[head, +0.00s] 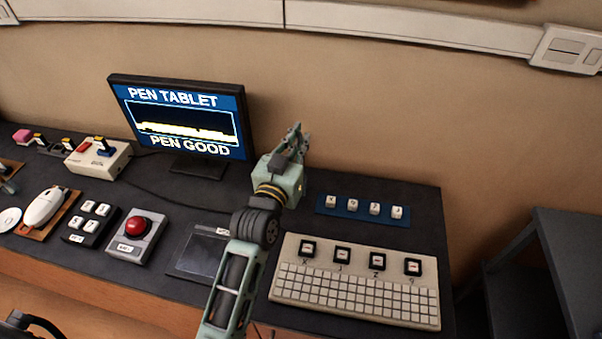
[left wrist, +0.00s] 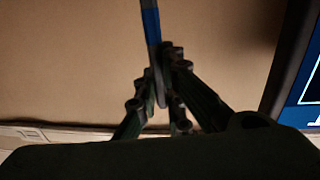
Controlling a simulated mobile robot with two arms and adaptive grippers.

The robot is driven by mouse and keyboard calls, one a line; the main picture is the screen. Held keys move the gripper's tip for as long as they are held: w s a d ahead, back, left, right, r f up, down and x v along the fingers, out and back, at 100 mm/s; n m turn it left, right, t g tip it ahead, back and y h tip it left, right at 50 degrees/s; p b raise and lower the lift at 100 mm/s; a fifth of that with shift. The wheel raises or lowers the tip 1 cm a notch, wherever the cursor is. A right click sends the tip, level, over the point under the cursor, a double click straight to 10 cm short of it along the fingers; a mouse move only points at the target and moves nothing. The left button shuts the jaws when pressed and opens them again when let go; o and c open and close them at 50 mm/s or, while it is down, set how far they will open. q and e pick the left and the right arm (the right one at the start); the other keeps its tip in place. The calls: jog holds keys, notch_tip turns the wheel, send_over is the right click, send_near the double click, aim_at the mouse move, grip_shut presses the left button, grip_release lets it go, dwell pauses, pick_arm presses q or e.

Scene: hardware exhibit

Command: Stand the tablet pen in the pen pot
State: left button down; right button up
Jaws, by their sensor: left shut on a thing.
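My left gripper (head: 297,138) is raised behind the big keyboard and to the right of the monitor in the head view. The pen cannot be made out in the head view. I cannot see a pen pot in either view. The pen tablet (head: 204,250) lies flat on the desk, partly covered by my left arm. My right gripper is not in view.
The monitor (head: 186,123) reads "PEN TABLET" and "PEN GOOD". A big keyboard (head: 356,295) lies right of my arm, with a blue strip of keycaps (head: 361,208) behind it. A red-button box (head: 137,233), mouse (head: 44,207) and joystick box (head: 98,156) stand left. A dark shelf (head: 560,260) stands right.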

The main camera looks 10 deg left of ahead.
pick_arm(q)
notch_tip(320, 180, down, 4)
jog(key=shift+s+r, duration=0.1)
jog(key=shift+s, duration=0.05)
notch_tip(320, 180, down, 4)
jog(key=shift+r, duration=0.1)
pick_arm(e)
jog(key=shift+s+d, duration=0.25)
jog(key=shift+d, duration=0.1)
pick_arm(q)
jog(key=c, duration=1.9)
grip_release()
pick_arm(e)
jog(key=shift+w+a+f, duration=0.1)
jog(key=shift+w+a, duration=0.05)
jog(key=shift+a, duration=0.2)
